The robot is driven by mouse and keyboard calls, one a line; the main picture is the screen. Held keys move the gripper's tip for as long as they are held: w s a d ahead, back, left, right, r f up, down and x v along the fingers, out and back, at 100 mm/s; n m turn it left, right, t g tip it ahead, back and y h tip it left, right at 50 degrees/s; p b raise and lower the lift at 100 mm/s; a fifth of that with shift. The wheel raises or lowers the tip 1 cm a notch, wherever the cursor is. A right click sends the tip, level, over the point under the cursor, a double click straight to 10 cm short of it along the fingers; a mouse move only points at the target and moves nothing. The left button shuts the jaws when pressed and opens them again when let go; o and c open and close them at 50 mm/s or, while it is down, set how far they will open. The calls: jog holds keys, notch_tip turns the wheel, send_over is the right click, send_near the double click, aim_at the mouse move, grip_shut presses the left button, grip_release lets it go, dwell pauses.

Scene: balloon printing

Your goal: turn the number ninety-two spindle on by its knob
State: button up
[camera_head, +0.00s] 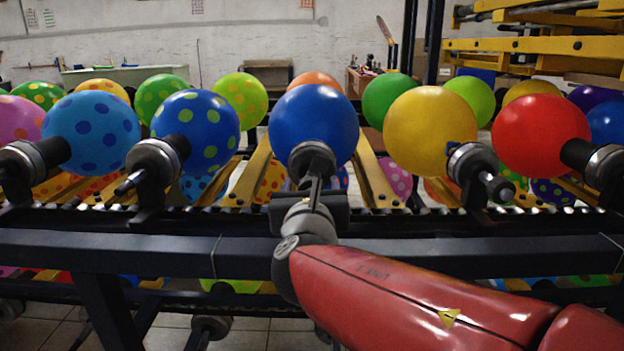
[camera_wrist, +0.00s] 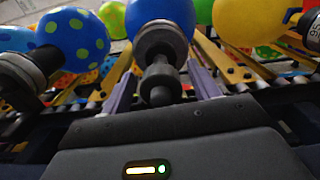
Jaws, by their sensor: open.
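My gripper (camera_head: 314,188) is open in front of the spindle of the plain blue balloon (camera_head: 313,122). In the wrist view its two fingers (camera_wrist: 162,92) stand on either side of a dark round knob (camera_wrist: 160,83). I cannot tell whether they touch it. Behind the knob is the spindle's dark collar with a pale ring (camera_wrist: 160,40). In the head view my gripper and wrist cover the knob, and only the spindle collar (camera_head: 311,157) shows. No number can be read on this spindle, so I cannot confirm that it is ninety-two.
Neighbouring spindles stand left (camera_head: 157,165) with a green-dotted blue balloon and right (camera_head: 478,170) with a yellow balloon. The right one carries markings in the wrist view (camera_wrist: 313,30), cut by the edge. A dark rail (camera_head: 150,250) runs across the front, under my arm.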

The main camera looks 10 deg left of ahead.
jog(key=shift+x, duration=0.9)
jog(key=c, duration=1)
jog(key=shift+f+m+b, duration=0.1)
jog(key=shift+m+b, duration=0.3)
jog(key=shift+b, duration=0.35)
jog(key=shift+o, duration=0.2)
jog(key=m+b, duration=0.1)
jog(key=b, duration=0.2)
jog(key=shift+f+m, duration=0.15)
jog(key=shift+m, duration=0.25)
jog(key=m+b, duration=0.3)
jog(key=b, duration=0.1)
jog(key=shift+d, duration=0.1)
jog(key=shift+r+m+b, duration=0.2)
jog(key=shift+m+b, duration=0.3)
jog(key=shift+m, duration=0.3)
